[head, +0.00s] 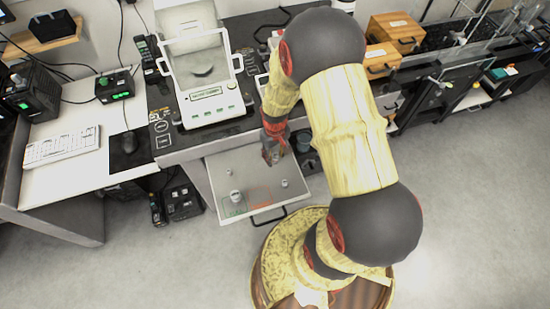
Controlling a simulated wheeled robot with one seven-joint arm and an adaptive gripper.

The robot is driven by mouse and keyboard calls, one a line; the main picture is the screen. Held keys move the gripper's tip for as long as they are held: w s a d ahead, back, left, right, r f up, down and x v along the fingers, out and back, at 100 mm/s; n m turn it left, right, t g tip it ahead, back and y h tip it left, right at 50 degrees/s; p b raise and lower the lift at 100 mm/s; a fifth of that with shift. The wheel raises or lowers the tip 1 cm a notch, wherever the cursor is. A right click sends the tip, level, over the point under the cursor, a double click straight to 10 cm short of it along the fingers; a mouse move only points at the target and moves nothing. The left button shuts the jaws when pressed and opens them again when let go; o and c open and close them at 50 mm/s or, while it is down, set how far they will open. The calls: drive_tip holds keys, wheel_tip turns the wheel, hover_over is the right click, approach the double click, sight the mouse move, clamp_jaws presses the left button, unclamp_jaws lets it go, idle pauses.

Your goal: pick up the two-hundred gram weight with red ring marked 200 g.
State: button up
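My gripper (272,156) hangs over the back right part of a pale pull-out tray (215,182) in the head view. Its fingers are small and dark here, and I cannot tell whether they are open or shut. Several small metal weights are on the tray. The largest one in sight (236,196) stands at the front left, a smaller one (284,183) at the right, and another small one (228,171) toward the back left. The ring colours and the 200 g marking are too small to read. The area right under my gripper is partly hidden.
A white balance (208,95) stands on the dark table behind the tray. Wooden boxes (395,30) stand at the back right. The floor at the right is clear.

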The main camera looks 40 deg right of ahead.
clamp_jaws()
idle(0.3)
drive_tip(key=shift+r, duration=0.1)
